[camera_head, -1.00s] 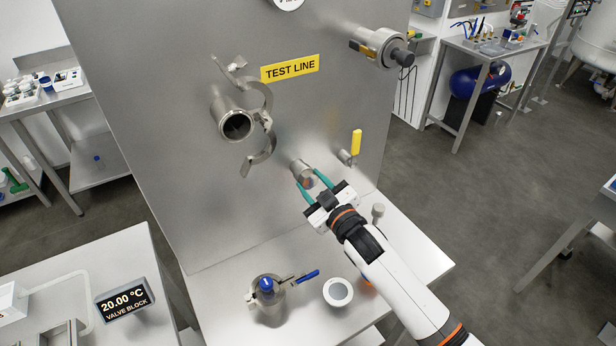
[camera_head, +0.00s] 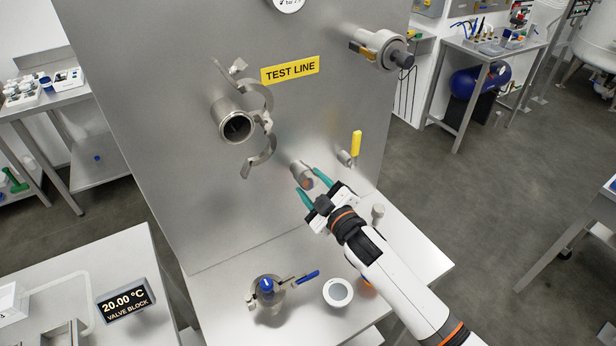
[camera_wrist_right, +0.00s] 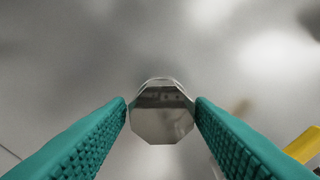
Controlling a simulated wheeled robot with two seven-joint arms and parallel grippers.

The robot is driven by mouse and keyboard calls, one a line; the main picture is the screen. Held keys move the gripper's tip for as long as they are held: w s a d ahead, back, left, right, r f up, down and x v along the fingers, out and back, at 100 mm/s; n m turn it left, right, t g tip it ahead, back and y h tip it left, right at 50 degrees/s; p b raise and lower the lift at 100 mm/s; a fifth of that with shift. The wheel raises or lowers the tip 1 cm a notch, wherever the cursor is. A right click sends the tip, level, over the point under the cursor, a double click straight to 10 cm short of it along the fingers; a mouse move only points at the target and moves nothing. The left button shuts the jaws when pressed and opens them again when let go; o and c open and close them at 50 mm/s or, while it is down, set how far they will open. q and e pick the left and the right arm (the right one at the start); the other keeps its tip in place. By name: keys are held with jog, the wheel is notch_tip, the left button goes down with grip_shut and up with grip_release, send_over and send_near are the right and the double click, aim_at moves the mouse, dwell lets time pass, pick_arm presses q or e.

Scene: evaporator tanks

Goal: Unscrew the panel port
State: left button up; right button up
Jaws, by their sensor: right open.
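The panel port (camera_head: 301,173) is a short metal stub with a faceted end, sticking out of the steel panel below the open pipe. In the right wrist view the port (camera_wrist_right: 161,112) shows its many-sided shiny face, centred between the fingertips. My right gripper (camera_head: 313,181) is open, its teal fingers on either side of the port's end. In the wrist view a narrow gap shows between the port and each finger (camera_wrist_right: 161,115). My left gripper is not in view.
A yellow-handled valve (camera_head: 356,143) is on the panel just right of the port. An open pipe with a hanging clamp (camera_head: 237,124) is up left. On the shelf below stand a blue-handled valve fitting (camera_head: 267,290), a white ring (camera_head: 338,292) and a small metal piece (camera_head: 378,211).

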jog(key=m, duration=0.3)
jog(key=shift+r+p, duration=0.2)
jog(key=shift+p, duration=0.15)
jog(key=m+p, duration=0.1)
jog(key=m, duration=0.2)
jog(key=shift+r, duration=0.1)
jog(key=m, duration=0.8)
jog(key=shift+p, duration=0.3)
jog(key=m, duration=0.4)
jog(key=shift+m, duration=0.4)
jog(key=m, duration=0.3)
jog(key=shift+f+b, duration=0.2)
jog(key=shift+b, duration=0.2)
jog(key=m, duration=0.7)
jog(key=shift+m, duration=0.3)
grip_shut()
jog(key=n, duration=0.3)
jog(key=shift+d, duration=0.1)
jog(key=shift+r+n, duration=0.1)
jog(key=shift+n, duration=1)
